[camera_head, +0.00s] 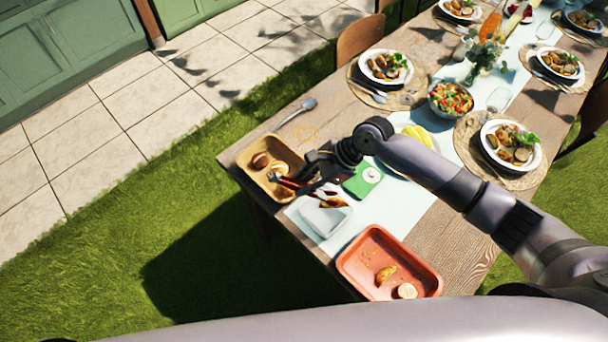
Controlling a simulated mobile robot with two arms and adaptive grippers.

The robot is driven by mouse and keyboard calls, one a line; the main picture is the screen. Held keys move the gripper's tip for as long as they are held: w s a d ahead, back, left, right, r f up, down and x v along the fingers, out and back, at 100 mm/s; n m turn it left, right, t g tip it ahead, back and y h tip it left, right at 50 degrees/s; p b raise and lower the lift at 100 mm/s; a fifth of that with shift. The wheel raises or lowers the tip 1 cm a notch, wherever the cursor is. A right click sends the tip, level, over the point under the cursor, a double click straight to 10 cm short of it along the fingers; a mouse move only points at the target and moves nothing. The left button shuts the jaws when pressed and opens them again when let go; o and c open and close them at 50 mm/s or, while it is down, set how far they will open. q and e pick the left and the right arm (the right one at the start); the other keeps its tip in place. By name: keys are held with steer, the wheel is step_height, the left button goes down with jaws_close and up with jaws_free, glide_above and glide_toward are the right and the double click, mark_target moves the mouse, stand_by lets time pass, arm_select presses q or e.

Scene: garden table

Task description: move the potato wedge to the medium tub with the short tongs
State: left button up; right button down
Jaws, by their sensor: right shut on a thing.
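My right gripper (316,172) is shut on red-handled tongs (287,183), above the table's near left end. The tongs lie across the right edge of the tan tray. A pale, translucent tub (322,222) stands just below the gripper; I cannot tell if it is the medium one. Something yellow-brown (333,203) shows at its far side, too small to tell whether it is in the tub or above it. A yellow potato wedge (386,274) lies in the red tray, apart from the tongs. My left gripper is out of view.
The tan tray (250,174) holds brown round pieces. The red tray (352,266) also holds a pale round piece (406,290). A green scale-like thing (362,180) stands right of the gripper. A spoon (296,112) lies behind. Set plates and a salad bowl (450,99) fill the far table.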

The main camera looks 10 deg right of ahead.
stand_by(0.3)
steer(key=shift+f, duration=0.1)
step_height(320, 180, down, 9)
steer(key=b, duration=1)
steer(key=shift+b, duration=0.4)
steer(key=c, duration=1.8)
jaws_free()
